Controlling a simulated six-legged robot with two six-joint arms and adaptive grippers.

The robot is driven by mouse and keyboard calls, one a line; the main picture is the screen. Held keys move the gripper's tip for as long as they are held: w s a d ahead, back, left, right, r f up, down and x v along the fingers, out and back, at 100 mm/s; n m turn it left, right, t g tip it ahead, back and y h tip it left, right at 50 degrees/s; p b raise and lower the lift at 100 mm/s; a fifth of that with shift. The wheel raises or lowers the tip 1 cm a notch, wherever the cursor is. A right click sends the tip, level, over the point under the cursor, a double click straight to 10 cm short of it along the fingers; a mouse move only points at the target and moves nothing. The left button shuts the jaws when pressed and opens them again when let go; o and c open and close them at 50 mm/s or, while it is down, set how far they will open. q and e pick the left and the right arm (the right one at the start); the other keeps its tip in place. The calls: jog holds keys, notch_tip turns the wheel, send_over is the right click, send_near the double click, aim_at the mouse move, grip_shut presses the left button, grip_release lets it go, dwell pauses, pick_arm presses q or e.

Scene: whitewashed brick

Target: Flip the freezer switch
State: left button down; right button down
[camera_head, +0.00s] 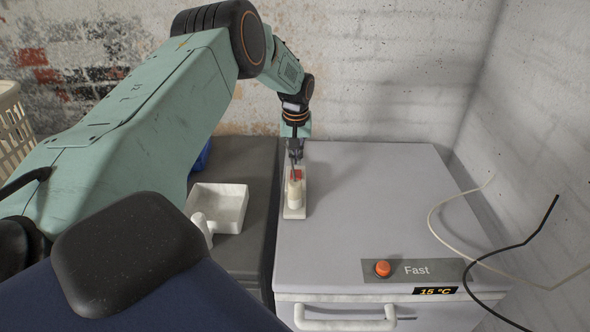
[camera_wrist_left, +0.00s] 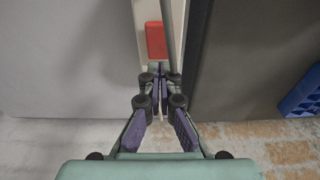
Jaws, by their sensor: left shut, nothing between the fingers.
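The freezer (camera_head: 360,210) is a pale grey chest with a flat lid. A narrow cream plate (camera_head: 293,212) lies along the lid's left edge, with a red piece (camera_head: 298,175) on it. The red piece is a small block in the left wrist view (camera_wrist_left: 156,40). My left gripper (camera_head: 295,163) is shut and empty, pointing down at the plate beside the red piece. In the left wrist view its fingertips (camera_wrist_left: 160,70) are together just below the red block; I cannot tell whether they touch it. A panel marked "Fast" carries an orange knob (camera_head: 383,268). My right gripper is out of view.
A display (camera_head: 435,291) reads 15 °C above the front handle (camera_head: 345,318). A white tray (camera_head: 220,205) stands on the dark counter (camera_head: 250,170) at left. Loose cables (camera_head: 470,260) hang at right. A blue crate (camera_wrist_left: 302,95) is beside the counter. Most of the lid is clear.

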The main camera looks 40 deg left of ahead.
aim_at(296, 171)
pick_arm(q)
jog(key=shift+w+r+p, duration=0.1)
jog(key=shift+r+p, duration=1.2)
jog(key=shift+r, duration=0.3)
jog(key=shift+r+p, duration=0.35)
jog(key=shift+r, duration=0.15)
jog(key=shift+f, duration=0.15)
